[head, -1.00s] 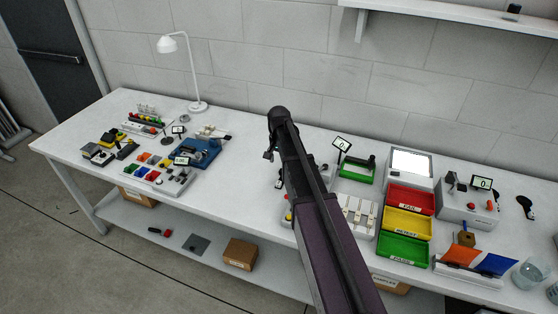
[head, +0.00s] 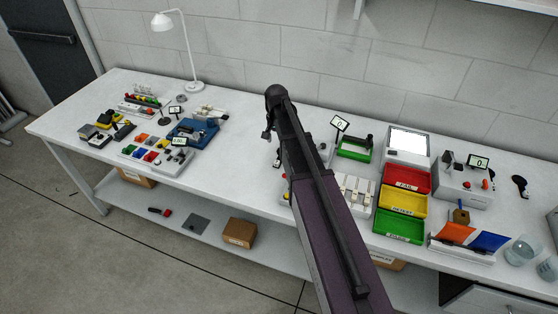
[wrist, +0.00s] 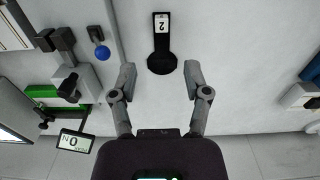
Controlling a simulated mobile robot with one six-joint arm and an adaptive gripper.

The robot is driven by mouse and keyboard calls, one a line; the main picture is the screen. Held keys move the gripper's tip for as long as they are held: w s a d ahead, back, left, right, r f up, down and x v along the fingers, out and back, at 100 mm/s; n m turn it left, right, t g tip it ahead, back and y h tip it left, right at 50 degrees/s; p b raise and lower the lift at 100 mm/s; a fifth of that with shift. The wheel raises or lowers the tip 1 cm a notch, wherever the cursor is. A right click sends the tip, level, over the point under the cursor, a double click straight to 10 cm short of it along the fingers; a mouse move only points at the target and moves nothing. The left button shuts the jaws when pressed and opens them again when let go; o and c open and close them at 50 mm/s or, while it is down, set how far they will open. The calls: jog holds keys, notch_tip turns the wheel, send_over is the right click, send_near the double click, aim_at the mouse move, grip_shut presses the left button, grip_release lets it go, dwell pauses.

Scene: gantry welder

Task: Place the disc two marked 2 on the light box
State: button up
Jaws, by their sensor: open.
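The disc marked 2 (wrist: 161,62) is a flat black round piece with a black handle and a white label reading 2. It lies on the white bench top in the wrist view. My gripper (wrist: 160,76) is open, with the disc between and slightly beyond its two fingertips; neither finger visibly touches it. In the head view my gripper (head: 268,134) hangs over the bench, and my arm hides much of the area below. The light box (head: 408,142) has a bright white panel and stands at the back of the bench, right of my arm.
Red (head: 406,179), yellow (head: 403,200) and green (head: 399,226) bins stand in front of the light box. A green tray (head: 354,148) and a small display (head: 340,123) are left of it. A blue ball-ended part (wrist: 102,52) lies near my left finger. Bare bench lies right of the disc.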

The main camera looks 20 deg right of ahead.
jog(key=s+a+n, duration=0.2)
jog(key=s+n, duration=0.1)
jog(key=s, duration=0.8)
jog(key=s+a+n, duration=0.2)
jog(key=s+n, duration=0.1)
jog(key=s, duration=0.8)
jog(key=shift+s+a+n, duration=0.25)
jog(key=shift+n, duration=0.15)
jog(key=shift+c, duration=0.3)
jog(key=shift+s, duration=0.1)
